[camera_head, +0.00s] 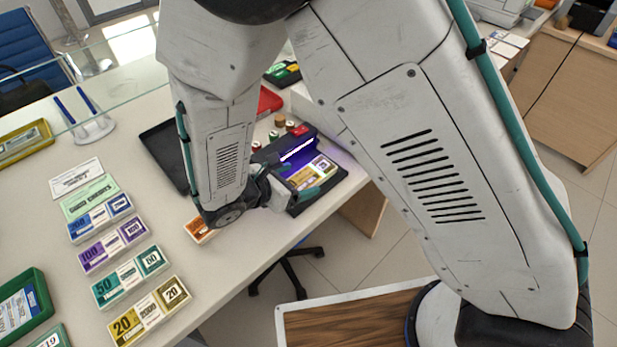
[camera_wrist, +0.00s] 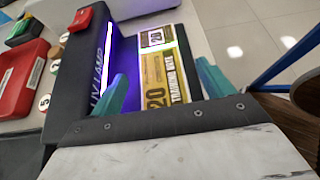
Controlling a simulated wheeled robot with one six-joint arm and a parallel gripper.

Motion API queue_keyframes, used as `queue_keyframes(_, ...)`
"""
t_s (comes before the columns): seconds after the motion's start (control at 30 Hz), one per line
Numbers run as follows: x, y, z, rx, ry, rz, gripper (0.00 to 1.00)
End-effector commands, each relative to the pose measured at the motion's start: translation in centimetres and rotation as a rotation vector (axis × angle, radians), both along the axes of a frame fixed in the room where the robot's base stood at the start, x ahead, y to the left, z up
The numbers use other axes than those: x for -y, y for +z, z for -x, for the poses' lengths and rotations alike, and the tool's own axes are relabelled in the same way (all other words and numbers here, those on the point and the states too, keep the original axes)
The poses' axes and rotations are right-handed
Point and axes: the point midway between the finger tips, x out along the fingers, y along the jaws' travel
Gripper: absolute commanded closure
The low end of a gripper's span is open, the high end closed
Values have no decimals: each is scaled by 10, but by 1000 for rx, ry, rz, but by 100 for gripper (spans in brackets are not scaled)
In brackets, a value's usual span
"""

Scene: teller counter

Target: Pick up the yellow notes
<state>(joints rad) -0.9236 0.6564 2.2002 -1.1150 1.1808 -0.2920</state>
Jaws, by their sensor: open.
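A yellow 20 note (camera_head: 312,179) lies on the dark bed of the UV lamp (camera_head: 338,180), under its purple light. In the wrist view, the yellow note (camera_wrist: 160,75) reads "TRAINING NOTE" and runs away from me between the two teal fingertips. My gripper (camera_wrist: 166,86) is open, with one finger on each side of the note; I cannot tell whether they touch it. In the head view, my gripper (camera_head: 284,191) is at the near edge of the lamp. Another yellow 20 bundle (camera_head: 150,312) lies at the lower left of the counter.
Purple (camera_head: 113,245), teal (camera_head: 130,276) and blue (camera_head: 100,217) note bundles lie left on the counter. A black tray (camera_head: 162,150) lies behind my arm.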

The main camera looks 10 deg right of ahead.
Motion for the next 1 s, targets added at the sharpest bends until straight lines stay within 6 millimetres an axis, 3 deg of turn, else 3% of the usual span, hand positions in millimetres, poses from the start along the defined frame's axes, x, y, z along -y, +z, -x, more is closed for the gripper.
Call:
queue_keyframes(0.2, 22, -14, -14, -1, -3, 1, 20)
queue_keyframes(0.47, 23, -15, -15, 0, 0, 0, 20)
queue_keyframes(0.67, 23, -15, -15, 0, 0, 0, 70)
queue_keyframes(1.0, 23, -14, -16, 1, 0, 0, 74)
